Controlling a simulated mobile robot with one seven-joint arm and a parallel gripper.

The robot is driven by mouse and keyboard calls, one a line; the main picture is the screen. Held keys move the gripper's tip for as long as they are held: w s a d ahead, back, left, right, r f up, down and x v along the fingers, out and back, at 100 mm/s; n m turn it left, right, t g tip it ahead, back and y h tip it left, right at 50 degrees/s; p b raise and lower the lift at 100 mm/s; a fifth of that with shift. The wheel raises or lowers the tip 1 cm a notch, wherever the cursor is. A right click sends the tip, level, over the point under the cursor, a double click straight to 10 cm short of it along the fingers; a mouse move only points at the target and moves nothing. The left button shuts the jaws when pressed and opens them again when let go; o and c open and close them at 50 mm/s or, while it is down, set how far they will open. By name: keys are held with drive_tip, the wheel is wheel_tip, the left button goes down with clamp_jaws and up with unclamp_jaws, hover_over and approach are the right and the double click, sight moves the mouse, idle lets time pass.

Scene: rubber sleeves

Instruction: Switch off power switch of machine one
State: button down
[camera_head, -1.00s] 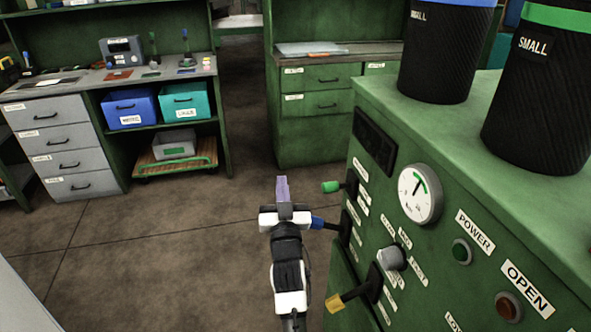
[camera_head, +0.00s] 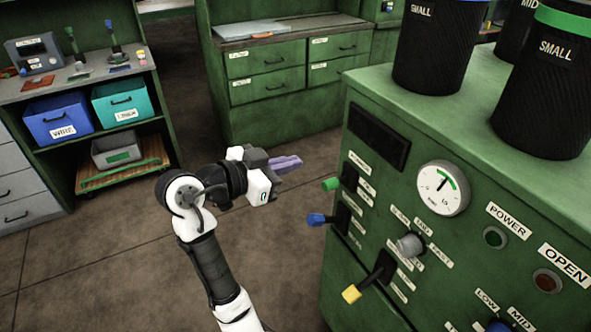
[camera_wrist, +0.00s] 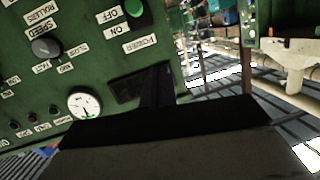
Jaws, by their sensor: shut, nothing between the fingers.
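The green machine's front panel (camera_head: 391,200) has a green-tipped lever (camera_head: 330,184) beside small white labels at its upper left edge. It also shows in the wrist view (camera_wrist: 135,10), near labels reading ON, OFF and POWER. The lever sticks out from the panel; which setting it is at I cannot tell. My gripper (camera_head: 298,161), with purple fingers, is shut and empty. It points right toward the panel, up and left of the green tip in the picture, apparently apart from it. In the wrist view my gripper is a dark shape that hides the lower middle.
A blue-tipped lever (camera_head: 317,219) and a yellow-tipped lever (camera_head: 351,293) stick out below the green one. A grey knob (camera_head: 409,244), a gauge (camera_head: 441,188) and lamps are further right. Black containers (camera_head: 443,50) stand on top. Open floor (camera_head: 110,265) lies to the left.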

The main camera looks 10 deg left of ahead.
drive_tip(key=shift+s+r+m+g+h, duration=0.15)
drive_tip(key=shift+s+m+g+h, duration=0.15)
drive_tip(key=shift+s+m+g, duration=0.7)
drive_tip(key=shift+d, duration=0.1)
drive_tip(key=p, duration=0.3)
hover_over(337, 183)
drive_tip(key=s+a, duration=0.2)
wheel_tip(337, 183, down, 3)
drive_tip(key=f, duration=0.2)
drive_tip(key=a+f, duration=0.1)
drive_tip(key=shift+w+f+p, duration=0.2)
drive_tip(key=shift+f+p, duration=0.15)
drive_tip(key=shift+f, duration=0.05)
